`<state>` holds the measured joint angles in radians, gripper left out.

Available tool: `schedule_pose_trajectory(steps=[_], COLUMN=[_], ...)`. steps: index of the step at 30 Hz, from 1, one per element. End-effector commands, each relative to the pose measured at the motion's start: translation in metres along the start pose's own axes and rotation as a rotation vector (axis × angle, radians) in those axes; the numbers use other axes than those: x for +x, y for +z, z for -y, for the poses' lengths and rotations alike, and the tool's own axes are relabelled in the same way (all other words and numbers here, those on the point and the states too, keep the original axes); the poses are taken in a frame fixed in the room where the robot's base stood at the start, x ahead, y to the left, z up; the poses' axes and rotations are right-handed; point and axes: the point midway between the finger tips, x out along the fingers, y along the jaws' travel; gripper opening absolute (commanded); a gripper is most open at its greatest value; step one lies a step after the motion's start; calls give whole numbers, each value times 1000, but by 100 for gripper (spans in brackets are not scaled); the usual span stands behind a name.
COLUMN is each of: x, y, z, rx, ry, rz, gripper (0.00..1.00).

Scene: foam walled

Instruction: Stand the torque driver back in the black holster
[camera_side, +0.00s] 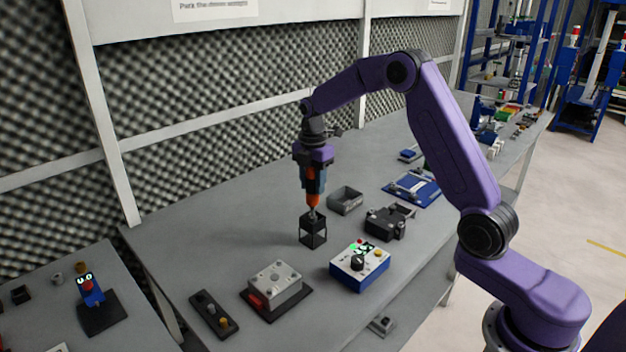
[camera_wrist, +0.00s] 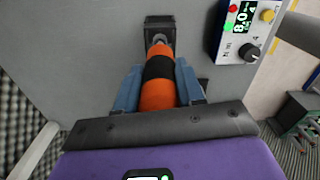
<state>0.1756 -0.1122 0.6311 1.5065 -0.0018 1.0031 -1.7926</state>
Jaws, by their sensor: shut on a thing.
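The torque driver (camera_side: 312,187) is orange with a black band and stands upright in the side view. My gripper (camera_side: 313,184) is shut on it, with a blue finger on each side of the driver (camera_wrist: 159,80) in the wrist view. The black holster (camera_side: 313,232) is an open-framed box standing on the table, directly below the driver. The driver's lower tip is at the holster's top; I cannot tell how far inside it is. In the wrist view the holster (camera_wrist: 159,22) shows beyond the driver's far end, partly hidden by it.
A blue and white control box (camera_side: 360,267) with a green display stands right of the holster. A grey open box (camera_side: 345,200) and a dark fixture (camera_side: 390,221) lie behind it. A grey block on a dark plate (camera_side: 275,287) stands in front. Table left of the holster is clear.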

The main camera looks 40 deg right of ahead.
Motion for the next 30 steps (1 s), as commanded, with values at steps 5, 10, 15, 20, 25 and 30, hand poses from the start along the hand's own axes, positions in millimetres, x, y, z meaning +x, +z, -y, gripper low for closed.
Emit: schedule_pose_trajectory(steps=[5, 10, 15, 20, 25, 30], x=[3, 7, 11, 14, 18, 21], y=[0, 0, 0, 0, 0, 0], z=[0, 0, 0, 0, 0, 0], rx=[0, 0, 0, 0, 0, 0], ry=[1, 0, 0, 0, -1, 1], rz=[0, 0, 0, 0, 0, 0], gripper=[4, 4, 4, 4, 4, 4])
